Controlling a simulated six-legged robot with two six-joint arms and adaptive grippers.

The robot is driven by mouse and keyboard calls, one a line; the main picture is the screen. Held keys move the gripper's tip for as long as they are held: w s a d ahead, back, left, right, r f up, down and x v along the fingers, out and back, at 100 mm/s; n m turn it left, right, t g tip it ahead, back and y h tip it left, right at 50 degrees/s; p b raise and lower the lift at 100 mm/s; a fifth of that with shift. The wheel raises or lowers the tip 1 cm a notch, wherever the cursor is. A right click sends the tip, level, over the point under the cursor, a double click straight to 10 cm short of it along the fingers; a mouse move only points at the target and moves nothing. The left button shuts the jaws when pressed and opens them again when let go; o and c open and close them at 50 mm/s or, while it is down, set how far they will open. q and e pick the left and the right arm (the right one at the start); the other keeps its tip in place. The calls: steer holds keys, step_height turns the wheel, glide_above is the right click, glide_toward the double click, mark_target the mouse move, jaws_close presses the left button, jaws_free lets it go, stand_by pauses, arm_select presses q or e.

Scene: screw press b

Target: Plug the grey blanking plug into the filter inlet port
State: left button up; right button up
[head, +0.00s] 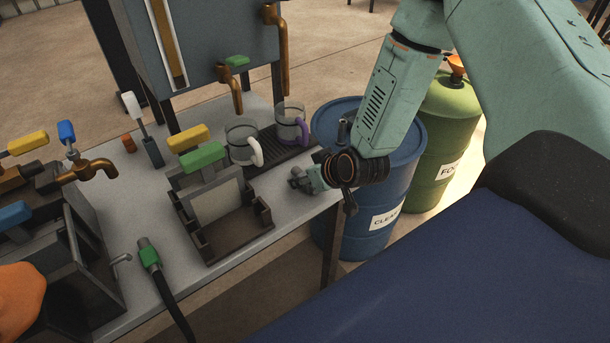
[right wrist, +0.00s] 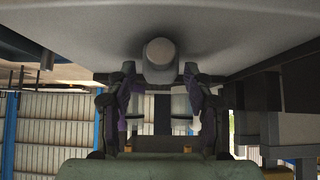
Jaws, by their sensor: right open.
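The grey blanking plug seems to be the round-ended grey cylinder (right wrist: 160,58) in the right wrist view. It lies against a broad pale grey surface, in line with the gap between my right fingertips. My right gripper (right wrist: 160,88) is open, with a finger on each side and clear space between them. In the head view my right gripper (head: 303,180) is low over the right edge of the table, where the plug cannot be made out. I cannot pick out the filter inlet port for certain. My left gripper is not in view.
The grey table (head: 250,252) holds a dark plate rack (head: 238,238), two glass mugs (head: 242,150) on a drip tray, and a green nozzle (head: 149,256) with a black hose. A blue drum (head: 345,236) and a green drum (head: 436,135) stand beyond its right edge. Brass taps (head: 96,170) stand left.

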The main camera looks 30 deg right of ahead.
steer(key=p+v, duration=0.1)
steer(key=v, duration=0.1)
steer(key=p+v, duration=0.1)
steer(key=v, duration=0.2)
steer(key=shift+s+d+r+p, duration=0.15)
steer(key=shift+d+r+p, duration=0.25)
steer(key=shift+d, duration=0.05)
steer(key=shift+s+r+p, duration=0.45)
steer(key=shift+s, duration=0.1)
steer(key=s+a+f+g, duration=0.3)
steer(key=s+a+f, duration=0.1)
steer(key=s, duration=0.6)
steer(key=s+a+f+m+g, duration=0.1)
steer(key=s+a+f+g, duration=0.3)
steer(key=s, duration=0.6)
steer(key=shift+a+f, duration=0.4)
steer(key=shift+f, duration=0.5)
steer(key=shift+o, duration=0.5)
steer(key=s+g, duration=0.2)
steer(key=s, duration=0.5)
steer(key=shift+a+f+h, duration=0.2)
steer(key=shift+f+h, duration=0.1)
steer(key=shift+f, duration=0.05)
steer(key=shift+w+f, duration=0.1)
steer(key=shift+w, duration=0.05)
steer(key=shift+m, duration=0.3)
